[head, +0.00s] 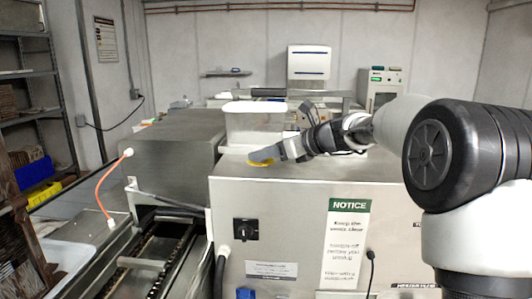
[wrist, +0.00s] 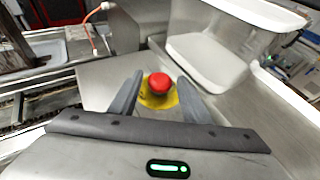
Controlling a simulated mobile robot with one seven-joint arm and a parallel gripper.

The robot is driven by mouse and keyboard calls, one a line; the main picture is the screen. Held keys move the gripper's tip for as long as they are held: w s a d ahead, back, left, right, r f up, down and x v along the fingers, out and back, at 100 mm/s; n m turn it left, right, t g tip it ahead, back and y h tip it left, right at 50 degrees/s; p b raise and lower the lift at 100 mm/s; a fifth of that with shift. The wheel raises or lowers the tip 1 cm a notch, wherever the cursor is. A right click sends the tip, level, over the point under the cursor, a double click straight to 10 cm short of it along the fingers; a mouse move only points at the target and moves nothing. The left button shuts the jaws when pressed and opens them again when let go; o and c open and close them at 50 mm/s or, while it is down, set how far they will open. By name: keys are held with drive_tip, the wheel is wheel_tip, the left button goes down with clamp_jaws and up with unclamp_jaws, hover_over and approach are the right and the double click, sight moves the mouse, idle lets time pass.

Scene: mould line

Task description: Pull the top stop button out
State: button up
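The stop button (wrist: 159,82) is a red mushroom head on a round yellow plate (wrist: 158,97), on the steel cabinet top in the wrist view. In the head view only the yellow plate (head: 262,163) shows, at the cabinet's back left; the red head is hidden behind my gripper (head: 262,156). In the wrist view my gripper (wrist: 158,84) is open, with one grey finger on each side of the red head. A gap shows between each finger and the button, and nothing is held. Whether the button is pressed in or out I cannot tell.
A conveyor (head: 150,262) runs along the left. The cabinet top to the right, below my arm, is clear.

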clamp_jaws()
drive_tip(key=shift+r+p, duration=0.7)
drive_tip(key=shift+p, duration=0.25)
drive_tip(key=shift+f, duration=0.1)
drive_tip(key=shift+o, duration=0.5)
unclamp_jaws()
drive_tip(key=shift+o, duration=0.8)
drive_tip(key=b+v, duration=0.1)
drive_tip(key=v, duration=1.6)
drive_tip(key=shift+d, duration=0.25)
